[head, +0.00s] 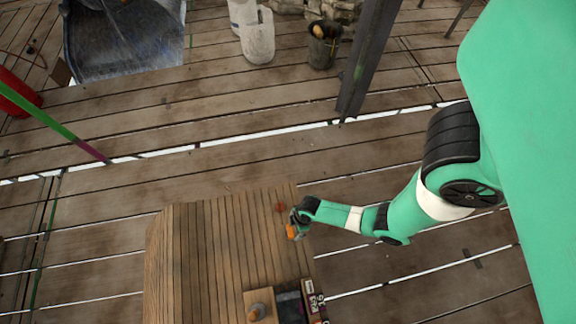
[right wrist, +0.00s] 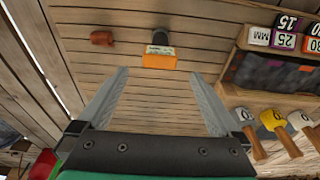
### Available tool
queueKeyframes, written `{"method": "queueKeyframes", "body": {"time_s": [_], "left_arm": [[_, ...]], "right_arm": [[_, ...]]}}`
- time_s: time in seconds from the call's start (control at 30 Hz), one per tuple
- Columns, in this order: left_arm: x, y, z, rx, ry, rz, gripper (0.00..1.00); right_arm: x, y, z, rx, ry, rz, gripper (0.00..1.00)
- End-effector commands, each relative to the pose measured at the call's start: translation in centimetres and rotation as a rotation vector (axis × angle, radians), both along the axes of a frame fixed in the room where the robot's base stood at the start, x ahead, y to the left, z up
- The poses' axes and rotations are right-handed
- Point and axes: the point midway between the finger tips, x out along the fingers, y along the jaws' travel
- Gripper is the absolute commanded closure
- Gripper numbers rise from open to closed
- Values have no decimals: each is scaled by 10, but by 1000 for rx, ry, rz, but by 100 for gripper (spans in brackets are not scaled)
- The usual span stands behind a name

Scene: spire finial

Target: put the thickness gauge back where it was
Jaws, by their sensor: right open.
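A small orange block with printed marks and a dark round part at its far side, likely the thickness gauge (right wrist: 160,59), is on the wooden bench in the right wrist view. In the head view it shows as an orange spot (head: 291,231) at the bench's right edge. My right gripper (right wrist: 159,74) is open, its two fingers spread either side of the orange block's line, with nothing between them. The block is just beyond the fingertips. In the head view my right gripper (head: 296,222) is over the bench edge, partly hiding the block. My left gripper is out of view.
A red cylinder (right wrist: 102,38) lies on the bench (head: 200,250). A dark-lined tray (head: 290,304) with number-marked blocks (right wrist: 285,41) sits at the near right edge. Several mallet-like tools (right wrist: 272,120) are beside it. The bench's left and middle are clear.

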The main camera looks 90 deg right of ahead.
Motion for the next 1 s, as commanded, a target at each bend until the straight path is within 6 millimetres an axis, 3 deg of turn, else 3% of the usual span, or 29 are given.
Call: {"method": "queueKeyframes", "body": {"time_s": [0.03,0.17,0.6,0.7,0.77,0.87,0.97,1.0], "left_arm": [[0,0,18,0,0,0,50],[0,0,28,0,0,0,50],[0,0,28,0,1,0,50],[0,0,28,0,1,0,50],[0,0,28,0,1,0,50],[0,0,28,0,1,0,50],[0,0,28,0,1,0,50],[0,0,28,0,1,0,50]], "right_arm": [[-2,0,18,0,0,-1,0],[-5,-1,28,0,0,-1,0],[-5,-1,29,0,0,0,0],[4,-4,33,-7,-17,-1,0],[24,-10,42,-20,-58,-4,0],[88,-26,78,-58,-188,-16,0],[175,-42,145,-101,-389,-38,0],[209,-45,179,-113,-480,-46,0]]}}
